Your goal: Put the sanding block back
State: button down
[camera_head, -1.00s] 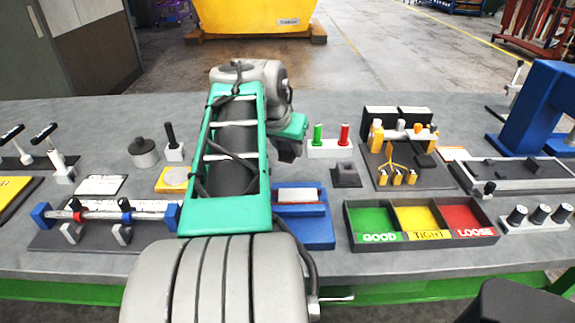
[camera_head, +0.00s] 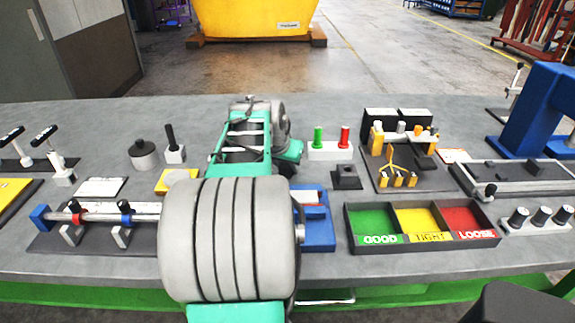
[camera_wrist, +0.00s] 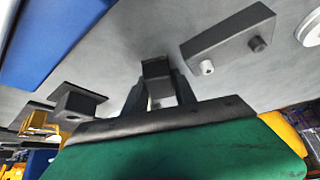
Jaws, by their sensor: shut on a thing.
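My gripper (camera_wrist: 158,82) is shut on a dark grey block (camera_wrist: 157,69), which looks like the sanding block. The block sits between the two dark fingers in the wrist view, above the grey bench top; I cannot tell whether it touches the bench. In the head view my gripper (camera_head: 285,166) is low over the middle of the bench, and my arm hides most of it and the block. A dark square base with a raised block (camera_head: 346,176) stands just right of the gripper; it also shows in the wrist view (camera_wrist: 76,101).
A blue fixture (camera_head: 320,232) lies nearer me, partly hidden by my arm. A white stand (camera_head: 330,151) with green and red handles is behind right. A three-bin tray (camera_head: 350,240) is at front right. A grey bar with two pegs (camera_wrist: 228,36) is close by.

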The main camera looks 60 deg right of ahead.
jog(key=shift+a+f, duration=0.15)
jog(key=shift+f, duration=0.5)
jog(key=c, duration=1.5)
grip_release()
jog(key=shift+s, duration=0.1)
jog(key=o, duration=0.5)
jog(key=shift+a+f, duration=0.15)
jog(key=shift+f, duration=0.15)
jog(key=shift+s, duration=0.1)
jog(key=shift+r, duration=0.25)
jog(key=v, duration=0.8)
jog(key=d+p+v, duration=0.1)
jog(key=v, duration=0.4)
jog(key=shift+w+r, duration=0.25)
jog(key=shift+r, duration=0.1)
